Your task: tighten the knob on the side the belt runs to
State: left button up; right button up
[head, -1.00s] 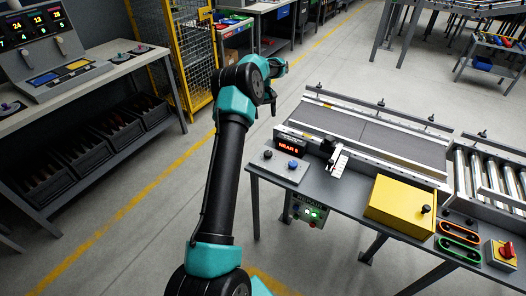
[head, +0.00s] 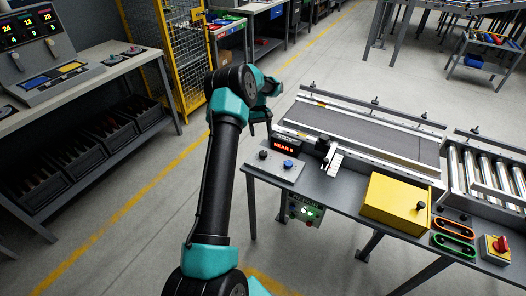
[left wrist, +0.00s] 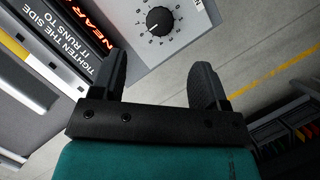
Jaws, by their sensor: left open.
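The conveyor belt (head: 365,128) is a dark grey band between pale rails. A red-lit display (head: 286,147) by the panel seems to begin with "NEAR". My left gripper (head: 262,119) is above the panel's far left side, open and empty. In the left wrist view, the black knob (left wrist: 159,19) with its printed dial lies beyond and between the open fingertips (left wrist: 159,62), apart from them. The sign (left wrist: 92,62) reads "TIGHTEN THE SIDE IT RUNS TO".
A yellow box (head: 394,204) with a black knob stands on the table's right half. Near it are a red switch (head: 497,249) and orange and green oblong parts. A small ruled device (head: 333,161) stands right of the display. Steel rollers (head: 485,170) continue the line.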

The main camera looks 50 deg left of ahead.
aim_at(263, 153)
pick_arm(q)
jog(key=x, duration=0.9)
jog(key=shift+s+d+f, duration=0.15)
jog(key=shift+f, duration=0.2)
jog(key=shift+c, duration=0.3)
jog(key=c, duration=0.9)
jog(key=shift+o, duration=0.2)
jog(key=shift+m, duration=0.5)
jog(key=shift+m+g+y, duration=0.4)
jog(key=shift+m, duration=0.8)
jog(key=shift+m+g+y, duration=0.4)
jog(key=shift+m, duration=0.8)
jog(key=o, duration=0.9)
